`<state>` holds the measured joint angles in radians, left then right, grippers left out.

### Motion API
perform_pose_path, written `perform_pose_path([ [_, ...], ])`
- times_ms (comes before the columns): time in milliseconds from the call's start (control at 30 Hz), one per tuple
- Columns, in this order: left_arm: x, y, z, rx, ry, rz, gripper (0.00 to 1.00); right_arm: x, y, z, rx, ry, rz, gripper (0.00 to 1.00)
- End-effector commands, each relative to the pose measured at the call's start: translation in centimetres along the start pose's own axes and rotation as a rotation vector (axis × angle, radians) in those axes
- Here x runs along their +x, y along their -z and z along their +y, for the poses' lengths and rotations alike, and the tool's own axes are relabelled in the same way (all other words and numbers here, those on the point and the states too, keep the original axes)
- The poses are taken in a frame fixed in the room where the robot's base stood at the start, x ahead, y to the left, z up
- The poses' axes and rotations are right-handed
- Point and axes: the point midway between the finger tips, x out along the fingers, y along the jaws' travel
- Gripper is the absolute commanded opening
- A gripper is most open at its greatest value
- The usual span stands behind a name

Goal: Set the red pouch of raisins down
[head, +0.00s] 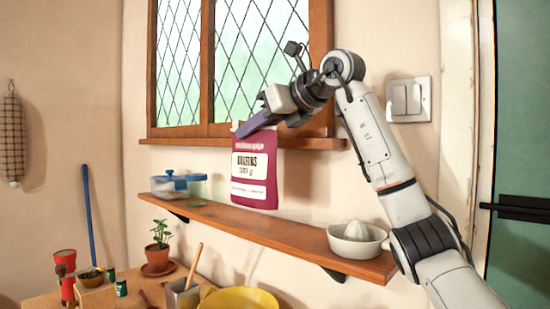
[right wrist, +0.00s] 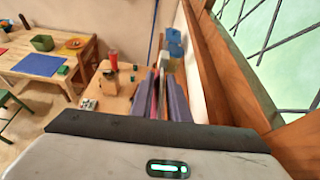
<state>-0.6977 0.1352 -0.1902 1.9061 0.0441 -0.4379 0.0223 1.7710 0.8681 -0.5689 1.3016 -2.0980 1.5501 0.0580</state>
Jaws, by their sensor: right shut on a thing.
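The red pouch of raisins (head: 255,175) is a dark pink-red bag with a white label. It hangs upright from my right gripper (head: 246,128), which is shut on its top edge. In the head view the pouch's lower edge shows in front of the wooden wall shelf (head: 290,239); I cannot tell whether it touches the shelf. In the right wrist view the pouch (right wrist: 157,95) is a thin strip between the fingers (right wrist: 164,90). My left gripper is not in view.
Bare shelf lies between pouch and juicer. The window sill (head: 215,142) is above. A potted plant (head: 160,236) stands on a lower table.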

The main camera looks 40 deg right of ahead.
Motion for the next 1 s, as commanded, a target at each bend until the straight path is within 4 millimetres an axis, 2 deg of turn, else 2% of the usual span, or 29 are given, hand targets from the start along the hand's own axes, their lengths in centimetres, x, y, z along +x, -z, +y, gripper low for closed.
perform_pose_path([
  [33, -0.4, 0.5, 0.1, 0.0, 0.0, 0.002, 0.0, -0.2, -0.3, -1.5, 0.006, 0.001, -0.002, 0.0],
  [300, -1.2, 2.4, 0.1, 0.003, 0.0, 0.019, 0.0, 0.0, 0.0, -7.3, 0.004, 0.001, -0.004, 0.0],
  [433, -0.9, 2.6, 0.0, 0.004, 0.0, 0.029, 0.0, 0.9, 2.0, -7.1, -0.003, 0.0, -0.001, 0.0],
  [1000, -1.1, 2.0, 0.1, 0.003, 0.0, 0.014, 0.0, 2.8, 6.5, -7.1, 0.0, 0.0, -0.003, 0.0],
])
